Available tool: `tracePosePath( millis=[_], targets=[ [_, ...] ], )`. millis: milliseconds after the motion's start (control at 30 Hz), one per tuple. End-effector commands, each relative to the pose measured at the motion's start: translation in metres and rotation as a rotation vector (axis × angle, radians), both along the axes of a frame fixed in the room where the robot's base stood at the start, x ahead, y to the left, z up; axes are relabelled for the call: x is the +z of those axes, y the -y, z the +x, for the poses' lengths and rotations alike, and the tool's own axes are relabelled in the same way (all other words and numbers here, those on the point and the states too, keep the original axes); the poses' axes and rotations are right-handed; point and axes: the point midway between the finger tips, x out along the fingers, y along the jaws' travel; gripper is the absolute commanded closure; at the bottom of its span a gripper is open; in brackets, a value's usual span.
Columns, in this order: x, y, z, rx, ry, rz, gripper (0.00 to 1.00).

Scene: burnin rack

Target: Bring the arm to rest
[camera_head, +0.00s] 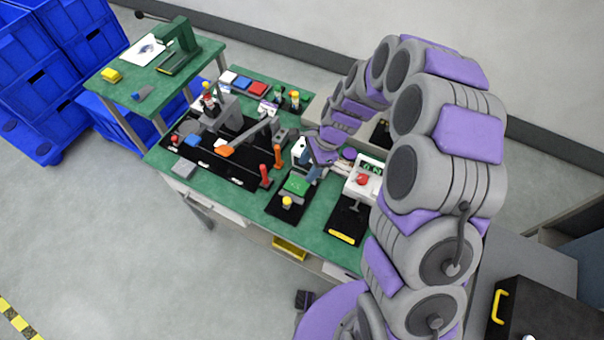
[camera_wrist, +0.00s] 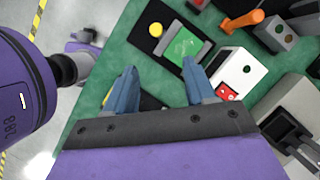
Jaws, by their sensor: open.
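My arm (camera_head: 440,130) is grey and purple and arches up from the lower right of the head view, then down over the green workbench. My gripper (camera_head: 311,172) hangs above the bench between the green board fixture and the white box with a red button. In the wrist view my gripper (camera_wrist: 158,82) has its two blue fingers wide apart with nothing between them. The green board (camera_wrist: 184,48) lies beyond the fingertips, on a black plate with a yellow knob. It also shows in the head view (camera_head: 297,185).
The white box (camera_head: 362,180) stands just right of my gripper. Orange posts (camera_head: 278,157) and a grey lever fixture (camera_head: 222,112) stand to the left. A raised green shelf (camera_head: 130,92) and blue bins (camera_head: 35,75) are at the far left. The floor (camera_head: 120,240) in front is clear.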

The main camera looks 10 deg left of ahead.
Motion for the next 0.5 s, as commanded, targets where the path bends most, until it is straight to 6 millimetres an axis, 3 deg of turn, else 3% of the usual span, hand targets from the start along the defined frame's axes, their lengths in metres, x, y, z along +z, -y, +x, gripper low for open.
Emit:
tracePosePath(
  millis=[200, 500],
  targets=[
    [0.0121, 0.0047, 0.0019, -0.001, -0.004, -0.001, 0.45],
    [0.0124, 0.0046, 0.0016, 0.000, -0.003, 0.000, 0.45]
  ],
)
